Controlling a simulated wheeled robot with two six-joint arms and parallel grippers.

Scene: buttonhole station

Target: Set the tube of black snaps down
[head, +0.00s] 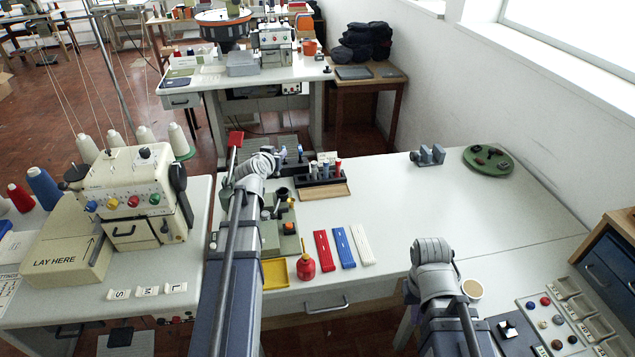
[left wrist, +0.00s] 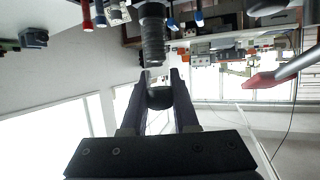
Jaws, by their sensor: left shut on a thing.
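My left gripper (left wrist: 160,80) is shut on the tube of black snaps (left wrist: 152,38) in the left wrist view, which is upside down. The tube is clear, with a dark ribbed stack inside and a black end between my fingers. In the head view my left arm hides most of the gripper; a small dark round top (head: 283,191) beside it is probably the tube.
A dark rack with coloured tubes (head: 338,166) stands just right of my left gripper, behind a wooden strip (head: 325,192). Red (head: 324,250), blue (head: 344,247) and white (head: 362,244) strips lie in front. The table's right side is mostly clear.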

